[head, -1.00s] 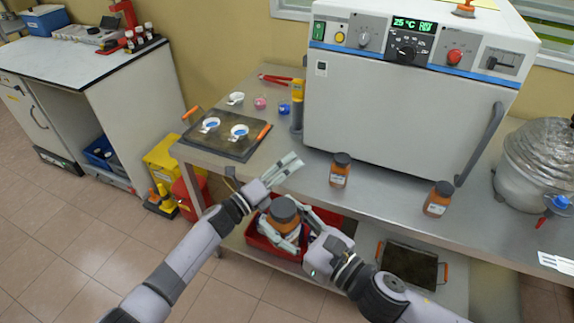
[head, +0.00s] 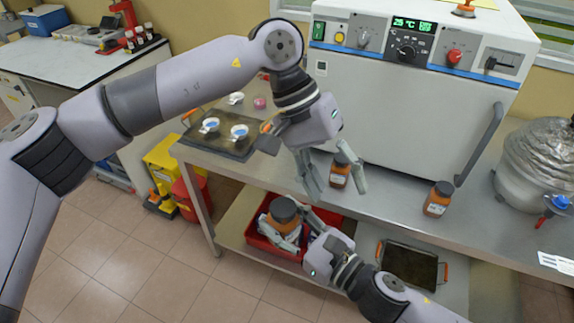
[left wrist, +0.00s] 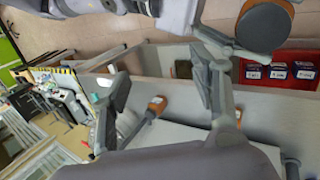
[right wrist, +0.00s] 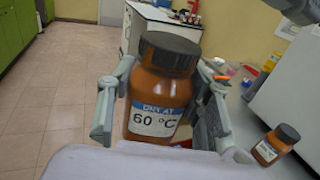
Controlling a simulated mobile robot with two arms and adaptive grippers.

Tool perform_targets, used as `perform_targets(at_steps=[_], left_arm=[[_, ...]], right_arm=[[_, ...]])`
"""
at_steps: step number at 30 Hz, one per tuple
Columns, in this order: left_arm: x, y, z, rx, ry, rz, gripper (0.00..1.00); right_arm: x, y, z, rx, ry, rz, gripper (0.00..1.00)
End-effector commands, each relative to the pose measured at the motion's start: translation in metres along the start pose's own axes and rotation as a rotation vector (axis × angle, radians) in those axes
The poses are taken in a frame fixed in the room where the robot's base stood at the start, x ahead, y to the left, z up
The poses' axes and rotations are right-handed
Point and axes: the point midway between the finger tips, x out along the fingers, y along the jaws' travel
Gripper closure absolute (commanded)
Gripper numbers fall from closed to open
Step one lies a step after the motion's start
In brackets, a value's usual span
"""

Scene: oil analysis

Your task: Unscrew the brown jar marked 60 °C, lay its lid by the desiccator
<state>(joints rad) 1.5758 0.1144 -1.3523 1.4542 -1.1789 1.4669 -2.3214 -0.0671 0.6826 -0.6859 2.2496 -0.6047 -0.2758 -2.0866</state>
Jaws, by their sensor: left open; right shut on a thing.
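The brown jar marked 60 °C (right wrist: 158,95) is held upright between the fingers of my right gripper (right wrist: 160,115), with its dark lid (right wrist: 172,50) on. In the head view this jar (head: 283,222) is in front of the bench edge, above the lower shelf. My left gripper (head: 334,183) is open and empty, pointing down at the bench's front edge, above and to the right of the held jar. In the left wrist view the jar's lid (left wrist: 264,25) shows at top right, outside the open fingers. The desiccator (head: 540,165) is the domed vessel at the bench's right end.
One brown jar (head: 339,176) stands behind my left fingers, another (head: 438,199) before the oven (head: 400,110). The bench between the second jar and the desiccator is clear. A dark tray with small dishes (head: 216,146) lies at left. A red bin (head: 262,243) is below.

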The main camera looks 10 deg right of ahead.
Motion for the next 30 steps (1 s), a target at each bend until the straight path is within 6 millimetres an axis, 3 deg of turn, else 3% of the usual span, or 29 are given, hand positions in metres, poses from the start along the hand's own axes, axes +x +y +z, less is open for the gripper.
perform_targets(at_steps=[6,12,30], left_arm=[[-0.033,-0.043,0.016,0.299,-0.007,-0.398,0.44],[-0.046,-0.060,0.021,0.386,-0.032,-0.530,0.44],[0.016,-0.097,0.015,0.389,-0.032,-0.533,0.44]], right_arm=[[0.000,0.000,0.001,0.000,-0.002,0.000,1.00],[0.000,0.000,0.001,0.000,-0.002,0.000,1.00],[0.000,0.000,0.001,0.000,-0.002,0.000,1.00]])
